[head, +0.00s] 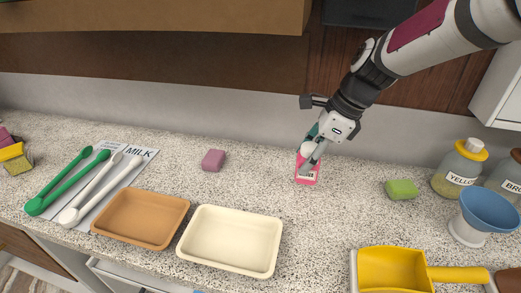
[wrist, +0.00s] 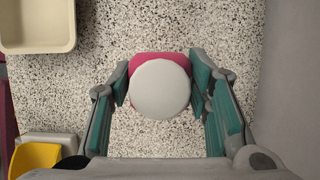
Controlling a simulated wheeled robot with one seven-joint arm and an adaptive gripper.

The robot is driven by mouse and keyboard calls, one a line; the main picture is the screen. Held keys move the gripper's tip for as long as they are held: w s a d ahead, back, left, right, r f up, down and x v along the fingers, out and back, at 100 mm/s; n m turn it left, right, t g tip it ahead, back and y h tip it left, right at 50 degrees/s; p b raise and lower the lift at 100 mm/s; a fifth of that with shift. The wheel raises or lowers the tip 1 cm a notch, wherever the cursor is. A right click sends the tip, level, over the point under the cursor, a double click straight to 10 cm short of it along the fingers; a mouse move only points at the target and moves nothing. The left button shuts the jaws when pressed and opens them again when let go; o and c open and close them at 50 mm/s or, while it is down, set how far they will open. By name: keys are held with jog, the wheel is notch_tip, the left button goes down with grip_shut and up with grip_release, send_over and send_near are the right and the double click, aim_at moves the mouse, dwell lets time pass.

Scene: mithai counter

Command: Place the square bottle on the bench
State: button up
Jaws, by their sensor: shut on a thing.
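The square bottle (head: 307,174) is pink with a pale label and a round white cap. It stands upright at the back middle of the speckled bench (head: 335,215); I cannot tell whether its base touches the bench. My gripper (head: 310,153) reaches down over it from the upper right. In the wrist view the white cap (wrist: 160,90) sits between the two teal-padded fingers, with the pink body behind it. My gripper (wrist: 161,88) is shut on the bottle. The fingers partly hide its upper part in the head view.
A mauve block (head: 213,160) lies to the left and a green block (head: 402,189) to the right. Cream (head: 228,267) and tan (head: 137,241) trays sit in front on the left. A yellow scoop (head: 395,270), a blue funnel (head: 489,210) and jars stand right. Speckled bench is clear around the bottle.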

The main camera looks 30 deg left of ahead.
jog(key=shift+w+a+f, duration=0.65)
jog(key=shift+a+f, duration=0.1)
jog(key=shift+a, duration=1.15)
jog(key=shift+w+a+f, duration=0.7)
jog(key=shift+a+f, duration=0.1)
jog(key=shift+a, duration=1.1)
jog(key=shift+w+a+f, duration=0.65)
jog(key=shift+a+f, duration=0.1)
jog(key=shift+a, duration=1.15)
jog(key=shift+f, duration=0.15)
jog(key=o, duration=1.3)
jog(key=v, duration=0.3)
jog(key=w+d, duration=0.1)
jog(key=d, duration=0.7)
jog(key=w+d, duration=0.1)
jog(key=d, duration=0.2)
jog(key=shift+w+d, duration=0.35)
jog(key=shift+d, duration=0.05)
